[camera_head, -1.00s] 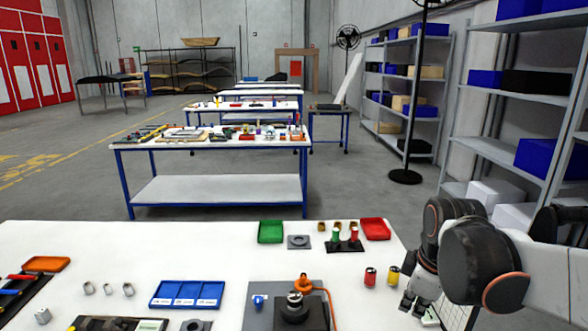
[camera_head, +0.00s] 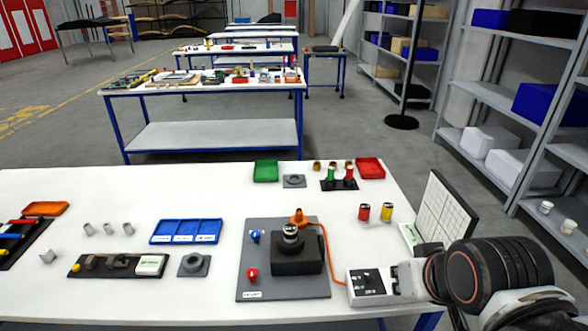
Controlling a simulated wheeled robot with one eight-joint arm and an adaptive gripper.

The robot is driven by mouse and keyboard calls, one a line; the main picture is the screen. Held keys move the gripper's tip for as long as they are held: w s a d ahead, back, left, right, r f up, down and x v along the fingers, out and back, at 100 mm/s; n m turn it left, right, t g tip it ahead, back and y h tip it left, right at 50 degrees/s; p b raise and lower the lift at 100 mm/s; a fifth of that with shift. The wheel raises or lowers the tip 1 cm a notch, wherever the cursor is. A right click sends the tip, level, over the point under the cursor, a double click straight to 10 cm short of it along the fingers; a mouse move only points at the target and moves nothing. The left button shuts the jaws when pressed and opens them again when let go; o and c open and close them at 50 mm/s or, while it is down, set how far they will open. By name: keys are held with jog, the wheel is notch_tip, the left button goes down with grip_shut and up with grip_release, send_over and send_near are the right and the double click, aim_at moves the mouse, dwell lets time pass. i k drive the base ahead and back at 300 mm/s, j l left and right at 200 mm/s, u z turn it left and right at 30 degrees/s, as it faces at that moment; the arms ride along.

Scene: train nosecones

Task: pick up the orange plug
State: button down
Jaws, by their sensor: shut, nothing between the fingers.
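Whether the plug touches the block or socket is not clear. My gripper (camera_head: 402,280) is at the right, beside the white box and well to the lower right of the plug. It is shut and empty; its fingertips are hard to make out.
Blue (camera_head: 257,237) and red (camera_head: 252,274) parts lie on the board. Red (camera_head: 364,212) and yellow (camera_head: 386,212) cylinders stand right of the plug. A white gridded panel (camera_head: 438,214) rises at the table's right edge.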

aim_at(299, 212)
jog(key=i+j, duration=0.1)
jog(key=j, duration=0.35)
jog(key=i+j, duration=0.1)
jog(key=j, duration=0.35)
jog(key=i+j, duration=0.1)
jog(key=j, duration=0.35)
jog(key=i+j, duration=0.1)
jog(key=j, duration=0.4)
jog(key=i+l, duration=0.25)
jog(key=l, duration=0.15)
jog(key=k+j, duration=0.25)
jog(key=j, duration=0.1)
